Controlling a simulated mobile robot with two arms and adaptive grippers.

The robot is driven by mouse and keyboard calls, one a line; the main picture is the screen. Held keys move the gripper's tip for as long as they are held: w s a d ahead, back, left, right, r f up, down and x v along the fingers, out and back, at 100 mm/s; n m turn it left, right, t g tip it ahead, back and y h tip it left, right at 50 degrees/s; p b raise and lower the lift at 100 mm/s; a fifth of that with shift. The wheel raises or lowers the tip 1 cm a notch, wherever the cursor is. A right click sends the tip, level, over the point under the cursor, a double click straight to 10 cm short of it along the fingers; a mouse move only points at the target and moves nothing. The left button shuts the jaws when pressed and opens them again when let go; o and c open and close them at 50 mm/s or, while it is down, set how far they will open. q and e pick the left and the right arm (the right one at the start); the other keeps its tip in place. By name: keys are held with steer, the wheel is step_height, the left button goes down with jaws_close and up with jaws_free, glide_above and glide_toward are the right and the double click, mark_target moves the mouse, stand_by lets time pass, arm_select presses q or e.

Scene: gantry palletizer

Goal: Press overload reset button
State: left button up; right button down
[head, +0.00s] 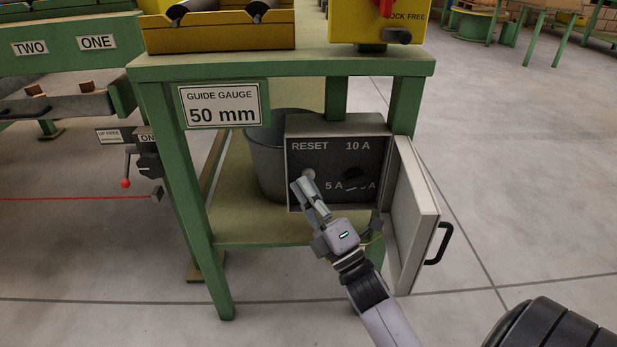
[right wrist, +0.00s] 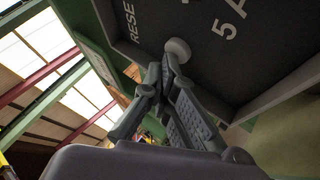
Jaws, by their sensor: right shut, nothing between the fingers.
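The grey box (head: 286,160) under the green bench has a dark panel marked RESET, 10 A and 5 A. Its round pale reset button (head: 309,174) sits below the word RESET and also shows in the right wrist view (right wrist: 178,50). My right gripper (head: 302,186) is shut and empty, its fingertips at the button. In the right wrist view the fingertips (right wrist: 165,72) are right beside the button's lower edge; I cannot tell whether they touch it. A dark knob (head: 354,178) is on the panel to the right. My left gripper is not in view.
The box's door (head: 416,215) stands open on the right, with a black handle (head: 437,245). A green bench leg (head: 187,200) is to the left. A grey bin (head: 266,165) stands behind the box.

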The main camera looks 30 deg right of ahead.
steer(key=shift+s, duration=0.1)
steer(key=shift+s+a, duration=0.45)
steer(key=shift+s, duration=0.25)
steer(key=shift+p, duration=0.3)
steer(key=shift+s+a+p, duration=0.15)
steer(key=shift+s+a, duration=0.3)
steer(key=shift+s, duration=0.25)
steer(key=shift+s+a+p, duration=0.15)
steer(key=shift+s+a, duration=0.3)
steer(key=shift+s, duration=0.3)
steer(key=shift+s+a+p, duration=0.15)
steer(key=shift+s+a, duration=0.3)
steer(key=shift+s, duration=0.25)
